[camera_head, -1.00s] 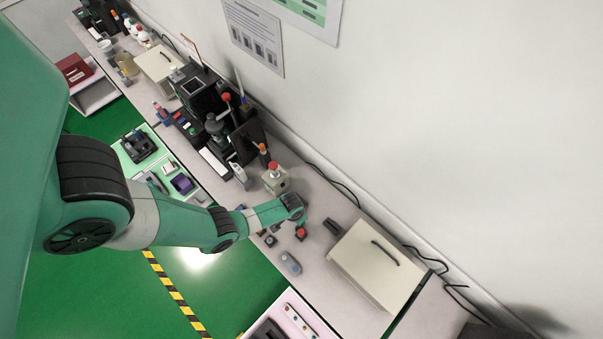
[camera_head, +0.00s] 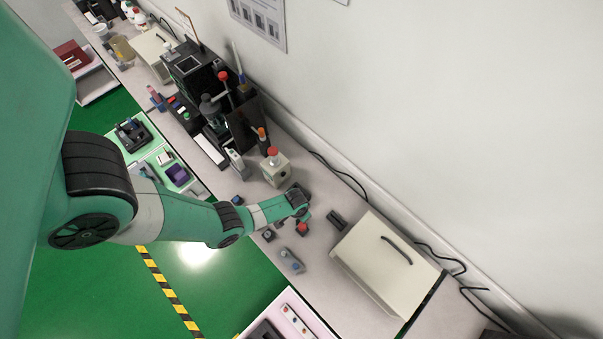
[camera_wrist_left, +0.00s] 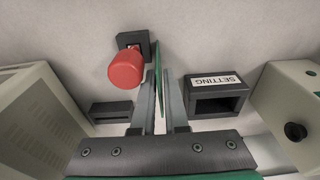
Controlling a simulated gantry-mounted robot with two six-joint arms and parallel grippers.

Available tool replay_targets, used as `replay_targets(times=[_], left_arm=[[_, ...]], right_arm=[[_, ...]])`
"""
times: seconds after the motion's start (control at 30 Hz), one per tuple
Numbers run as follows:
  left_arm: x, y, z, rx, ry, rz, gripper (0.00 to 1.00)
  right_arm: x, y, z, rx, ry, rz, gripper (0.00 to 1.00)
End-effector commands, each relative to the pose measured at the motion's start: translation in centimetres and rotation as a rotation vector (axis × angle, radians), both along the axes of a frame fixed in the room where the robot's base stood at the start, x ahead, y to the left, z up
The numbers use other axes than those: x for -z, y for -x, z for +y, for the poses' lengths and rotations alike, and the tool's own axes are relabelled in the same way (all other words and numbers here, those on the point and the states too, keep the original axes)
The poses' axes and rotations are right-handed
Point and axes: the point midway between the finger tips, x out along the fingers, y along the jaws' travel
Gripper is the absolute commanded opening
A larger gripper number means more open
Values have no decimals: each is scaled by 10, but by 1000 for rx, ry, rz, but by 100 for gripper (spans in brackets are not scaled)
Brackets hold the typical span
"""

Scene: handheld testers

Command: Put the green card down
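My left gripper (camera_wrist_left: 162,85) points down over the bench in the left wrist view. A thin green card (camera_wrist_left: 159,85) stands edge-on between its two fingers, which appear closed on it. The card's lower end is above the bench; its gap to the surface is hard to judge. A black holder marked SETTING (camera_wrist_left: 218,98) lies to the right of the fingers. My right gripper is not in view.
A red button on a black base (camera_wrist_left: 125,68) is left of the fingers. A low dark slotted block (camera_wrist_left: 110,112) and a beige vented case (camera_wrist_left: 38,125) stand further left. A beige box with a black knob (camera_wrist_left: 290,105) is at right. A grey handheld tester (camera_head: 291,260) lies nearer the bench edge.

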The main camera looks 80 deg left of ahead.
Motion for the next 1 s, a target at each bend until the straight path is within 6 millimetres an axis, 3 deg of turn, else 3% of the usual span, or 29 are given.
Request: replay_targets(times=[0.07, 0.13, 0.67, 0.87, 1.0], left_arm=[[-2, 0, 0, 0, 0, 0, 11], [-2, 0, 0, 0, 0, 0, 0], [-3, 0, 0, 0, 0, 0, 0], [-19, 0, 0, 0, 0, 0, 0], [-43, 0, 0, 0, 0, 0, 0]], right_arm=[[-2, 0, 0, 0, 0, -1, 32], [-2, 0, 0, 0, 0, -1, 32], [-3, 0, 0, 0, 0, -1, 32], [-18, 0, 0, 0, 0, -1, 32], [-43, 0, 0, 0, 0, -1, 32]])
